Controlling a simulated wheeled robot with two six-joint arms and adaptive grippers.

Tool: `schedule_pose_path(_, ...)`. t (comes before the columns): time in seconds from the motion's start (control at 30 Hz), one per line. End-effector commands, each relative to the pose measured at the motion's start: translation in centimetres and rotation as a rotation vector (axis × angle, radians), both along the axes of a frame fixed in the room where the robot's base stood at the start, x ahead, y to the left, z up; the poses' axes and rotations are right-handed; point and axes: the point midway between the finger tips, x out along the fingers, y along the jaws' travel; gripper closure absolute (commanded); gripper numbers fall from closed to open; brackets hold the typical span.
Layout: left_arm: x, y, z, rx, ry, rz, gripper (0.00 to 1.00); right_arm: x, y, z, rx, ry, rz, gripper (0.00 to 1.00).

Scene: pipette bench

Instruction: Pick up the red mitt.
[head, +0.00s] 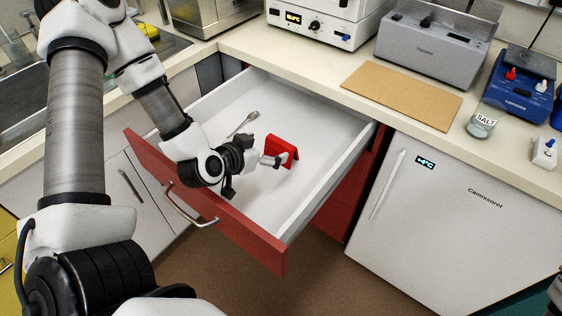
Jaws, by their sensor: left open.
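The red mitt (283,149) is in the open drawer (316,143), standing up from its white floor like a small folded piece. My left gripper (274,160) reaches over the drawer's red front into the drawer. Its open fingers are at the mitt's lower left side. I cannot tell whether they touch it or whether part of the mitt lies between them. My right gripper does not show.
A metal spoon (243,123) lies in the drawer, left of the mitt. The drawer's side walls and red front (245,240) stand around my gripper. On the counter are a brown board (402,95), a salt jar (482,124) and bench devices. A white fridge (450,215) stands right.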

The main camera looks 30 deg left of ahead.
Motion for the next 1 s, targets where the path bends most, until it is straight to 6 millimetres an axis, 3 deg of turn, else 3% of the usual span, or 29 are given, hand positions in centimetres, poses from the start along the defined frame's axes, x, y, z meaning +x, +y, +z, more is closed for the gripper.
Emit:
schedule_pose_path(0.03,0.6,0.0,-1.1,0.002,-0.007,0.000,0.00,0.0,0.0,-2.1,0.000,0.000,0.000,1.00)
schedule_pose_path(0.3,1.6,-0.1,-1.2,-0.002,-0.003,0.002,0.00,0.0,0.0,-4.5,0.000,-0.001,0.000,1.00)
schedule_pose_path(0.57,5.6,-0.4,-3.0,0.002,0.000,0.001,0.00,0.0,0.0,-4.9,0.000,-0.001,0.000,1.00)
schedule_pose_path(0.8,5.9,-0.5,-3.0,-0.003,0.000,0.004,0.00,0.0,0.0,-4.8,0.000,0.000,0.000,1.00)
schedule_pose_path(0.83,5.9,-0.5,-3.0,-0.003,0.000,0.004,0.07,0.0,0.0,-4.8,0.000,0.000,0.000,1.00)
schedule_pose_path(0.93,5.9,-0.5,-3.0,-0.003,0.000,0.004,0.42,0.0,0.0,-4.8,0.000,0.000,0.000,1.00)
schedule_pose_path(1.0,5.9,-0.5,-3.0,-0.002,0.000,0.003,0.42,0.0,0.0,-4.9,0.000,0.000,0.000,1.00)
